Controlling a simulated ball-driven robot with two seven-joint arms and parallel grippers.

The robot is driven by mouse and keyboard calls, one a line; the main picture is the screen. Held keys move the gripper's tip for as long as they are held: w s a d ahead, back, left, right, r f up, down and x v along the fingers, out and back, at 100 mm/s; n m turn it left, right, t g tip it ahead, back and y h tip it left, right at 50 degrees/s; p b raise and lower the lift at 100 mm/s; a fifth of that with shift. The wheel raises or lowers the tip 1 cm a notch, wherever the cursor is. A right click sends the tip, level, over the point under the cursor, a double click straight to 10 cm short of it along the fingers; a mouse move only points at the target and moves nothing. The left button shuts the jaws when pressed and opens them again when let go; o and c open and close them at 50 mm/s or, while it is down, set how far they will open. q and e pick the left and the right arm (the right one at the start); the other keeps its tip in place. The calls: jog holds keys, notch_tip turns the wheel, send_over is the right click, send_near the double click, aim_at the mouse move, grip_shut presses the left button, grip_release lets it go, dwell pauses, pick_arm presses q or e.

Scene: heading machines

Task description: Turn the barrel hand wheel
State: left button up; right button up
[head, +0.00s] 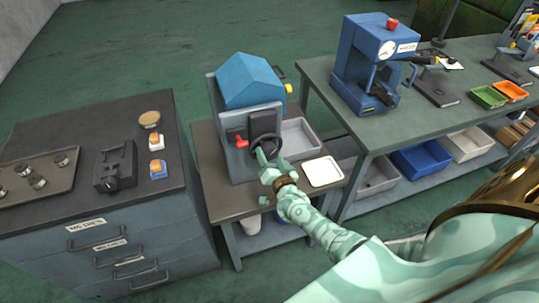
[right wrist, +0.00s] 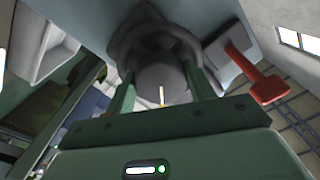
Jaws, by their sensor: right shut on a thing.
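The barrel hand wheel (head: 262,139) is a dark ring on the front of the blue-topped machine (head: 248,82) on the small middle bench. My right gripper (head: 268,160) reaches it from the front right and is shut on the wheel. In the right wrist view, the two green fingers of the right gripper (right wrist: 162,95) stand on either side of a round grey part of the hand wheel (right wrist: 158,50), with a small pale mark between them. The fingertips partly hide the wheel's lower edge. My left gripper is not in view.
A red lever (head: 241,142) sits just left of the wheel and also shows in the right wrist view (right wrist: 268,88). A grey tray (head: 299,139) and a white tray (head: 322,172) lie right of the machine. A drawer cabinet (head: 106,250) stands left, a press bench (head: 420,115) right.

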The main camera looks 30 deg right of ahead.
jog(key=n, duration=0.4)
jog(key=shift+f+n, duration=0.1)
jog(key=shift+n, duration=1.9)
jog(key=shift+d, duration=0.1)
jog(key=o, duration=1)
jog(key=shift+c, duration=0.2)
jog(key=p+v, duration=0.3)
jog(key=v, duration=1.3)
jog(key=shift+s+r, duration=0.2)
